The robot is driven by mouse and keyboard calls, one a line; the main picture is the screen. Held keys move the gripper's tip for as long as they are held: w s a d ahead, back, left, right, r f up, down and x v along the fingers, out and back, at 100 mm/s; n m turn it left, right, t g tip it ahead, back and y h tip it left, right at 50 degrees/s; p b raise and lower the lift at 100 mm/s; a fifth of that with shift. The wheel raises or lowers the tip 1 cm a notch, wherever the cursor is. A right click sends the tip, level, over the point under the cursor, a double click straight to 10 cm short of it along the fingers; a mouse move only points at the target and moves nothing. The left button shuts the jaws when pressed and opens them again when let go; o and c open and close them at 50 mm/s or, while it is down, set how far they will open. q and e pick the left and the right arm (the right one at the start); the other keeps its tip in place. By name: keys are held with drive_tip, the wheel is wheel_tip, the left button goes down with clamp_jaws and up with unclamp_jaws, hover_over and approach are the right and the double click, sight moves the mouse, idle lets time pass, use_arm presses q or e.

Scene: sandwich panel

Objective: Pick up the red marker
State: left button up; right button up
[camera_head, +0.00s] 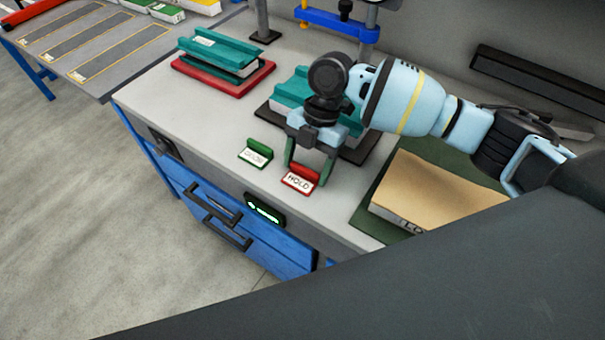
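The red marker (298,182) is a small red stand with a white label reading "HOLD". It stands on the grey bench top near its front edge. My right gripper (306,174) reaches down over it from the right, its two green fingers spread apart. One fingertip is at the left of the marker and the other at its right end. I cannot tell whether either finger touches it. My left gripper is not in view.
A green marker (257,153) stands close by on the left. Behind are teal blocks on a red tray (222,82) and more teal blocks on a dark tray (361,151). A cardboard-topped box (435,190) lies on a green mat at right. Blue drawers (240,225) are below the bench.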

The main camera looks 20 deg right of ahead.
drive_tip(key=c, duration=0.6)
drive_tip(key=shift+r, duration=0.1)
drive_tip(key=shift+r, duration=0.45)
wheel_tip(320, 180, up, 2)
drive_tip(key=shift+r, duration=0.15)
drive_tip(key=s+r, duration=0.1)
drive_tip(key=s, duration=1.5)
drive_tip(key=shift+d+r, duration=0.3)
drive_tip(key=shift+d, duration=0.1)
drive_tip(key=shift+p, duration=0.3)
